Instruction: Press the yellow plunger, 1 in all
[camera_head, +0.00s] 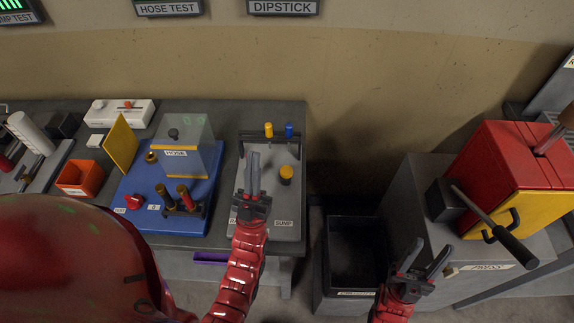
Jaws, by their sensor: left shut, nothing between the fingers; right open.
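A grey tray (290,205) labelled SUMP is at the right end of the bench. On it stand a yellow-topped peg (269,130) and a blue-topped peg (289,131) at the back, and a short, wide yellow knob (286,174) further forward. I cannot tell for sure which yellow piece is the plunger. My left gripper (254,157) is shut and empty over the tray, left of the yellow knob and in front of the yellow-topped peg. It looks apart from both; its height is unclear. My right gripper (430,254) is open and empty, low at the right, away from the tray.
A blue board (140,215) with a HOSE box (181,165) and red-topped pegs lies left of the tray. An orange bin (78,180) is further left. A black open bin (353,255) stands beyond the bench's right edge, beside a red and yellow machine (510,155) with a lever (510,245).

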